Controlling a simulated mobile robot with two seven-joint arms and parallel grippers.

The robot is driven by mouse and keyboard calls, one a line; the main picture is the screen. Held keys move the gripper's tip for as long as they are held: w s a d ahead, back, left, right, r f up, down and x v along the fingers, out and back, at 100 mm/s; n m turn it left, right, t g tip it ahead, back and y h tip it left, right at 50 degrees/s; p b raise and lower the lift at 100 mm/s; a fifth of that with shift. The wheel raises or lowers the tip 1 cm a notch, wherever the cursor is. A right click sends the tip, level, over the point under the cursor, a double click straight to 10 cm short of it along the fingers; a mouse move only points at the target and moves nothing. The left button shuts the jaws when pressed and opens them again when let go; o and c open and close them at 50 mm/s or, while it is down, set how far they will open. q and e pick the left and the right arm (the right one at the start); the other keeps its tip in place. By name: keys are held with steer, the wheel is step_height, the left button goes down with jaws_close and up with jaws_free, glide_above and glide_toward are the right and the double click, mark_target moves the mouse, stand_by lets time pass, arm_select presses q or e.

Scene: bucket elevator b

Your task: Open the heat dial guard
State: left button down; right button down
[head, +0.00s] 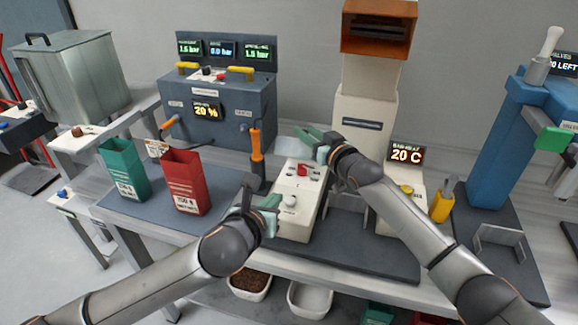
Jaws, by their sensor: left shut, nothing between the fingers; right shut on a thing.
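A white control box (303,190) stands mid-table with a red switch (303,168) and a pale round knob (291,201) on top. A pale, see-through flap (292,145) stands at its far end and looks like the heat dial guard. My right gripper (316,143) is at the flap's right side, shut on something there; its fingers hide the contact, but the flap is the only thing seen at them. My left gripper (270,212) is shut and empty at the box's near left side, close to the round knob. I cannot tell whether it touches the box.
A "20 C" display (406,154) stands right of my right arm. A green bin (123,170), a red bin (186,182) and an orange-handled tool (257,150) stand left of the box. A blue-grey console (225,100) is behind. The front right of the dark mat is clear.

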steer(key=shift+d+r, duration=0.1)
steer(key=shift+r, duration=0.2)
arm_select(q)
steer(key=shift+m, duration=0.4)
steer(key=x, duration=0.6)
steer(key=r+x, duration=0.1)
steer(key=x, duration=0.3)
steer(key=shift+w, duration=0.35)
steer(key=shift+w+d+r, duration=0.2)
steer(key=shift+w+r, duration=0.55)
steer(key=shift+r, duration=0.35)
steer(key=shift+w+d+r, duration=0.1)
steer(key=shift+w+r, duration=0.25)
steer(key=shift+r, duration=0.15)
